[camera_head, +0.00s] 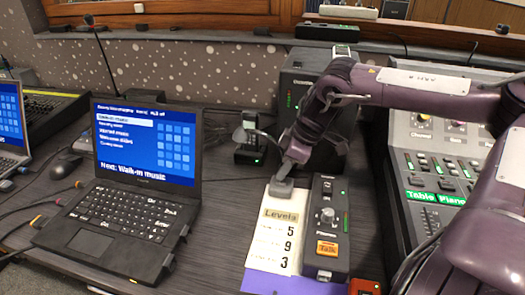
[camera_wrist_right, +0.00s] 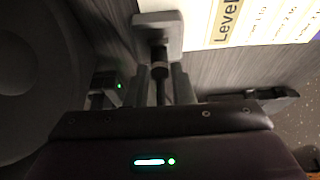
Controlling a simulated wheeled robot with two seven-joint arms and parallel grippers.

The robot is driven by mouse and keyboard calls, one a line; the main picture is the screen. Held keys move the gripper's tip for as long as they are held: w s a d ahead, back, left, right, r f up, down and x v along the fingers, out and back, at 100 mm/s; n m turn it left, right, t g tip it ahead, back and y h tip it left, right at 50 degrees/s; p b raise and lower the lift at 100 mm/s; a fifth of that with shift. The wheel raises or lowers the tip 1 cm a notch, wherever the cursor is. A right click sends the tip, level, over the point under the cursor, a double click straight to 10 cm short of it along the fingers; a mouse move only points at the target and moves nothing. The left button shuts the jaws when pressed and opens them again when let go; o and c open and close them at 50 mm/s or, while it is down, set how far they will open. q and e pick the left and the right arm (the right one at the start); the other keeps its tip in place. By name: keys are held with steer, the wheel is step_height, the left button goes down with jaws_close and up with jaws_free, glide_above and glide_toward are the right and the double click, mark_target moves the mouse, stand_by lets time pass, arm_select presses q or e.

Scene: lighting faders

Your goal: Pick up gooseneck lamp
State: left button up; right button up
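The fingers partly hide the neck. My left gripper is not in view.
The levels sheet (camera_head: 273,238) lies beside a talk box (camera_head: 325,228). A black laptop (camera_head: 140,170) stands left. A dark speaker (camera_head: 296,85) stands behind my right gripper, and a mixing console (camera_head: 435,165) is at right. Bare desk (camera_head: 222,205) lies between laptop and sheet.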

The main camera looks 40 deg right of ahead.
jaws_close()
steer(key=shift+r, duration=0.1)
